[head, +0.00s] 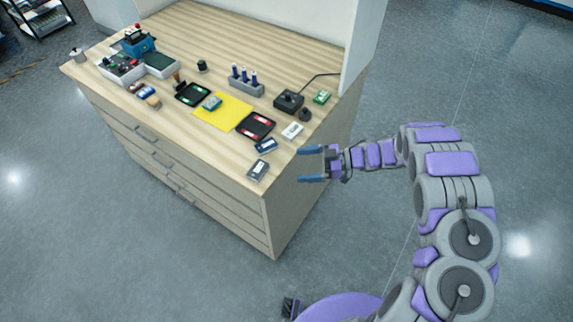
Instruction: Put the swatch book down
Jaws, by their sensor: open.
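My gripper (302,165) is open, with its two blue fingers apart and nothing visible between them. It is at the near right edge of the wooden cabinet top (178,104), pointing left. Just left of it, a grey-and-white flat item (258,170) and a dark blue flat item (266,145) lie near the front corner. I cannot tell which item is the swatch book. A small teal item (212,103) lies on a yellow sheet (232,115) farther in.
A red-and-black tray (255,126), a white item (292,131) and a black joystick-like device (289,101) stand nearby. A grey holder with blue-topped pieces (246,87) is behind. White panels (362,45) bound the back and right. The front left top is mostly clear.

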